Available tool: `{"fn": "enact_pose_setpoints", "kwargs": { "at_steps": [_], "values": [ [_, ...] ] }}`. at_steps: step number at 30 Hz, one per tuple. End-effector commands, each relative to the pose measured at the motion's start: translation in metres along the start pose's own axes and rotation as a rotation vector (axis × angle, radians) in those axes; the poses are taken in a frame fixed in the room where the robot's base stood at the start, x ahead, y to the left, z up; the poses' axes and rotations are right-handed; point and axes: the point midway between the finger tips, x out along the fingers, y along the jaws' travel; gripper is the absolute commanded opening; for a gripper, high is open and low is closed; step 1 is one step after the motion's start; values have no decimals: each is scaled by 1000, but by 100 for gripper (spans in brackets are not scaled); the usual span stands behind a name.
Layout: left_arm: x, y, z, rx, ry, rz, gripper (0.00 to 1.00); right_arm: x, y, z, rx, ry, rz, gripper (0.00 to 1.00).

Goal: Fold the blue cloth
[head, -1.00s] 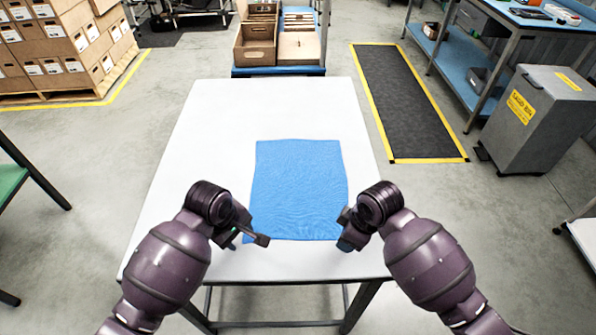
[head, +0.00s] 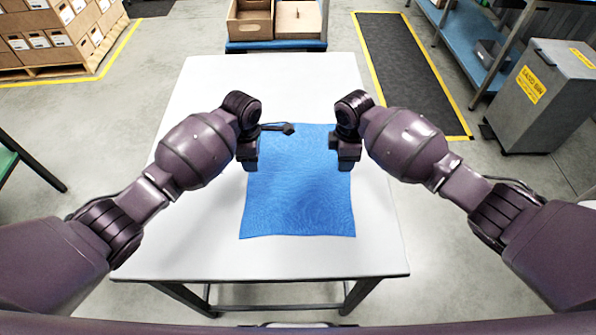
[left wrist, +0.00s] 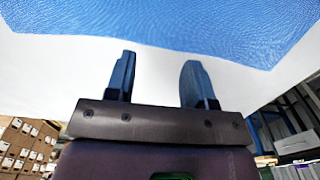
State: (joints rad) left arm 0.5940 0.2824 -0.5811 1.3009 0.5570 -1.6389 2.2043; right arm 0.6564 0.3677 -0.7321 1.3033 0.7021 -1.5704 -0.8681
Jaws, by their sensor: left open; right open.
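The blue cloth (head: 298,195) lies flat and spread out on the white table, with slight wrinkles. Its far corners are partly hidden behind my grippers in the head view. My left gripper (head: 250,163) is open and empty by the cloth's far left corner. My right gripper (head: 346,160) is by the far right corner, open and with nothing seen in it. In the left wrist view the open fingers (left wrist: 157,80) point toward the cloth edge (left wrist: 160,25), with bare white tabletop between them and the cloth.
A grey bin (head: 540,95) is at the right, and stacked boxes (head: 50,35) are at the back left.

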Motion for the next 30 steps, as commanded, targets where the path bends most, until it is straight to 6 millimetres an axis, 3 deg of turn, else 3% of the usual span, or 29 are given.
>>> {"fn": "enact_pose_setpoints", "kwargs": {
  "at_steps": [10, 28, 30],
  "values": [
    [40, 0, 0, 2, 0, 0, 49, 40, 0, -1, 1, 0, -1, 49],
    [50, 0, 0, 2, 0, -1, 49, 51, 0, 0, 0, 0, 0, 49],
    [49, 0, 0, 2, 0, 0, 44, 49, 0, 0, 0, 0, 0, 44]
  ]
}}
